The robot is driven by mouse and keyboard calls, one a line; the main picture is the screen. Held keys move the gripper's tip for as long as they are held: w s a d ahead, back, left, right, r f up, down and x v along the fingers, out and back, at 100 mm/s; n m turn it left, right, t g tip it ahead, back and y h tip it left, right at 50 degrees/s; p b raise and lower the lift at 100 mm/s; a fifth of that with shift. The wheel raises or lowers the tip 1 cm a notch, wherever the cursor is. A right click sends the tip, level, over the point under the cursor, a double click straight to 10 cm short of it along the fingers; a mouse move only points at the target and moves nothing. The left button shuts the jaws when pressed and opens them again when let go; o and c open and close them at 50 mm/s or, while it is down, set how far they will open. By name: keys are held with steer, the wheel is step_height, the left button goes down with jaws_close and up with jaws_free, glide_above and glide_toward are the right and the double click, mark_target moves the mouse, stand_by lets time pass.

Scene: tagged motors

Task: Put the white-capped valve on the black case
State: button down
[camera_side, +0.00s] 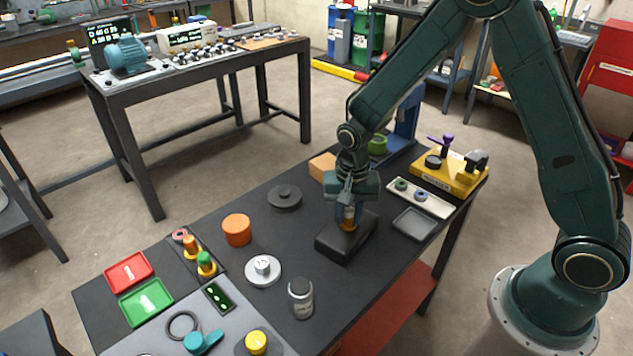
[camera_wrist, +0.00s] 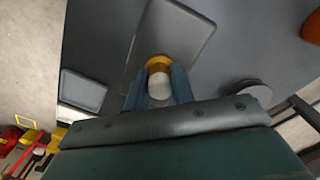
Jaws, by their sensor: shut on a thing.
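My gripper (camera_side: 348,214) is above the black case (camera_side: 338,245) in the side view, its fingers pointing down. It is shut on the white-capped valve, whose yellow-orange lower part (camera_side: 348,225) shows between the fingertips. In the wrist view the valve's white cap (camera_wrist: 159,88) sits between the two blue fingers of my gripper (camera_wrist: 160,80), with a yellow-orange part beyond it. The black case (camera_wrist: 190,32) lies flat behind the valve there. The valve is over the case's top; whether it touches cannot be told. The fingers hide much of the valve in the side view.
A grey tray (camera_side: 413,223) lies right of the case, near a pale tray with green-ringed parts (camera_side: 418,197). A tan block (camera_side: 322,166) is behind.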

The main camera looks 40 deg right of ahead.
steer(key=shift+f, duration=0.1)
steer(key=c, duration=1.2)
jaws_free()
step_height(320, 180, up, 12)
steer(key=shift+r, duration=0.15)
